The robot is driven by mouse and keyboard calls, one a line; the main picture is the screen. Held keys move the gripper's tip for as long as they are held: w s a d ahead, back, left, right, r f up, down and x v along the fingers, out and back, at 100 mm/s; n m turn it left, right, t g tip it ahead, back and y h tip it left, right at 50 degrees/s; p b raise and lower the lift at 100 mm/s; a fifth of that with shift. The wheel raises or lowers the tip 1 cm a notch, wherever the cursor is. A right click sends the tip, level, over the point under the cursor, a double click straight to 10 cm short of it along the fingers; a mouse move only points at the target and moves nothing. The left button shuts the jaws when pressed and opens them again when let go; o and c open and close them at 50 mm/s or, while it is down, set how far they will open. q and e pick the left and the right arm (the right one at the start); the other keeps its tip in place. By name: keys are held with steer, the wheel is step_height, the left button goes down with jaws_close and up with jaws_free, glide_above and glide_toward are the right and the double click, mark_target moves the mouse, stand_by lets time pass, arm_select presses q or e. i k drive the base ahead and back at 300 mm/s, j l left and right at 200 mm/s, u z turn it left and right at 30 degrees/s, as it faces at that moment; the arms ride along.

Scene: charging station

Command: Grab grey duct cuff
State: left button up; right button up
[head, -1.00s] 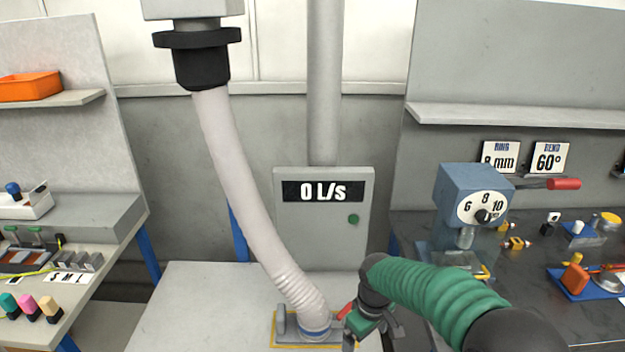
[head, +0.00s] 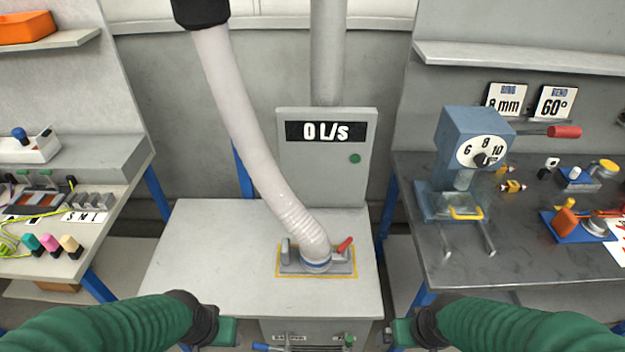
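A pale flexible duct (head: 255,140) hangs down to the white bench. Its lower end has a grey cuff with a blue band (head: 316,264), seated on a grey plate (head: 291,264) inside a yellow outline. A grey upright handle (head: 286,250) stands left of the cuff and a red lever (head: 345,244) right of it. My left gripper (head: 232,333) is at the bottom edge, below and left of the cuff. My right gripper (head: 395,334) is below and right of it. Both are apart from the cuff, and their fingers are too hidden to judge.
The white bench top (head: 200,250) is clear around the plate. A grey box reading 0 L/s (head: 327,160) stands behind. A dark bench (head: 460,265) with a blue dial press (head: 470,150) is at right. A cluttered bench (head: 100,200) is at left.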

mark_target(294, 260)
steer(key=i+j, duration=0.25)
steer(key=i, duration=0.15)
steer(key=i+j, duration=0.25)
steer(key=i, duration=0.15)
